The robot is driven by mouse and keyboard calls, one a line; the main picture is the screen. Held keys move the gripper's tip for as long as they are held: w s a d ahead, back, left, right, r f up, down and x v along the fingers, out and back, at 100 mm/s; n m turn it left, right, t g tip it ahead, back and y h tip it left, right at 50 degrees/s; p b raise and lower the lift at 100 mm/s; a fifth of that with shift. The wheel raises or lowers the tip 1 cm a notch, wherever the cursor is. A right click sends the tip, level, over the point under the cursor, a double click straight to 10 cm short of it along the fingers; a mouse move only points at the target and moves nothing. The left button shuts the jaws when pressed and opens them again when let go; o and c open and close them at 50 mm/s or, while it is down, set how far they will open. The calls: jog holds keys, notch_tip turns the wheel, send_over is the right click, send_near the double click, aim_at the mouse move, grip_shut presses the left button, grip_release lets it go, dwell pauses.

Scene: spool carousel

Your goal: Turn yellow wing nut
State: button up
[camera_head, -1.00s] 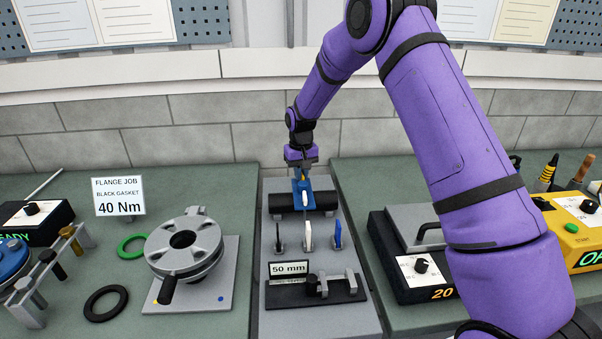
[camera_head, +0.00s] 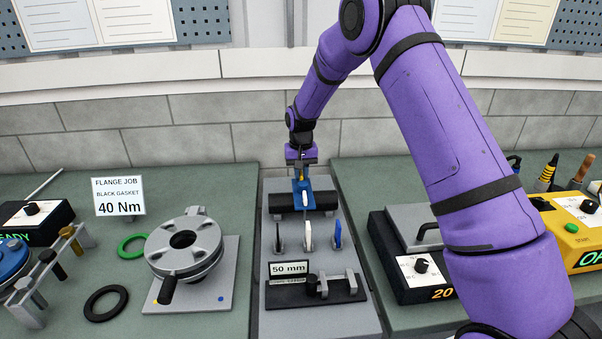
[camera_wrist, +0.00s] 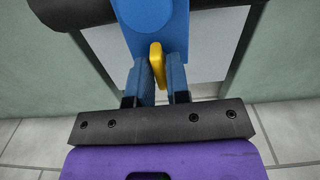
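The yellow wing nut (camera_wrist: 157,68) stands as a narrow upright wing at the lower end of a blue clamp body (camera_wrist: 152,22) in the wrist view. The blue body also shows in the head view (camera_head: 302,184), lying across a black cylinder (camera_head: 325,201).
Black, white (camera_head: 308,235) and blue (camera_head: 338,235) upright pieces stand in front of the cylinder. A caliper-like tool (camera_head: 335,285) with a 50 mm sign (camera_head: 289,268) lies nearer. A grey flange (camera_head: 184,245) is left; a black box (camera_head: 418,270) is right.

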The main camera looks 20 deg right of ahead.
aim_at(301, 172)
jog(key=shift+o, duration=1.3)
notch_tip(301, 172, up, 11)
jog(key=shift+f, duration=0.1)
